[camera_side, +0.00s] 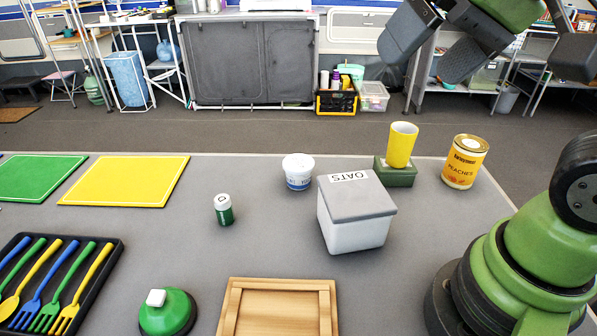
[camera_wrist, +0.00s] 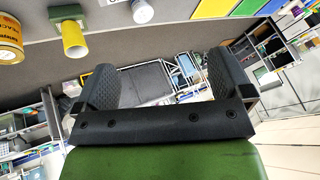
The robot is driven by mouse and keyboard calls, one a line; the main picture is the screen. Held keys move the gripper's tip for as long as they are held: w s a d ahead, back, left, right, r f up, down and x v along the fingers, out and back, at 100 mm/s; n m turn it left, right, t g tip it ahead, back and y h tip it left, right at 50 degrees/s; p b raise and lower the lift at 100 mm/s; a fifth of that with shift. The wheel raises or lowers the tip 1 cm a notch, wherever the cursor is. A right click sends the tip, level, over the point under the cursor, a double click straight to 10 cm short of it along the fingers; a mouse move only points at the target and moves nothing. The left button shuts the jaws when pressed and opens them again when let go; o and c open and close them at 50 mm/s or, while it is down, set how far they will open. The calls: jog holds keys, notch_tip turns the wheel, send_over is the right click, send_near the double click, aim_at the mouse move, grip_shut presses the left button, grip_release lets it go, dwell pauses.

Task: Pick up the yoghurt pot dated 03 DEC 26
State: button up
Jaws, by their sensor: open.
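A white pot with a blue band (camera_side: 298,172) stands upright at the back of the grey table, just left of the box marked OATS (camera_side: 357,222). Its printing is too small to read, so I cannot tell the date. A white pot, likely the same one, shows at the top of the wrist view (camera_wrist: 142,12). My gripper (camera_side: 422,66) is high at the upper right in the side view, well above the table and far from the pot. Its two fingers are apart and nothing is between them, as the wrist view also shows (camera_wrist: 160,64).
A yellow cup (camera_side: 401,145) stands on a green box (camera_side: 395,173), with a peaches can (camera_side: 465,162) to its right. A green jar (camera_side: 224,210), wooden tray (camera_side: 277,308), green bell-like thing (camera_side: 167,314), cutlery tray (camera_side: 119,252) and yellow board (camera_side: 125,181) share the table.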

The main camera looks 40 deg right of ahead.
jog(key=w+d+f+g, duration=0.1)
jog(key=w+f+g, duration=0.1)
jog(key=w, duration=0.8)
jog(key=g+h, duration=0.2)
jog(key=g, duration=0.1)
send_over(299, 162)
jog(key=f, duration=2.1)
jog(key=shift+a+f, duration=0.25)
jog(key=shift+f, duration=0.15)
jog(key=f, duration=0.5)
jog(key=shift+w+d+f, duration=0.1)
jog(key=shift+d+f, duration=0.15)
jog(key=shift+f, duration=0.15)
jog(key=c, duration=0.9)
